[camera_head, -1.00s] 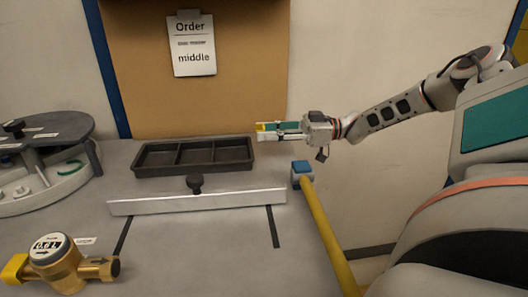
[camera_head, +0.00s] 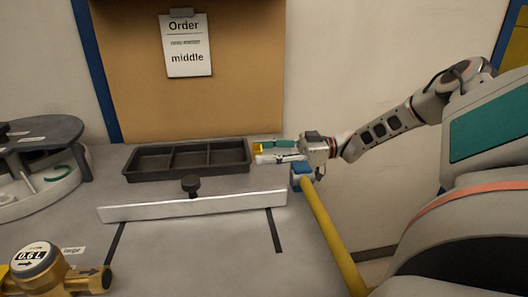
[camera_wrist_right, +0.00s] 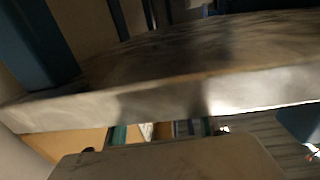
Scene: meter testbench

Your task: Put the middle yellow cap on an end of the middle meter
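My right gripper (camera_head: 262,151) is beside the right end of the black tray in the head view. A small yellow cap (camera_head: 258,149) sits between its fingertips, and the fingers appear shut on it. My left gripper is not in view. In the right wrist view the cap cannot be made out.
The black tray (camera_head: 127,172) has three compartments that look empty. A metal bar (camera_head: 190,207) with a black knob (camera_head: 191,185) crosses the bench. A round grey fixture (camera_head: 45,145) stands left. A yellow rail (camera_head: 330,238) runs along the right edge. An order sheet (camera_head: 188,45) reads "middle".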

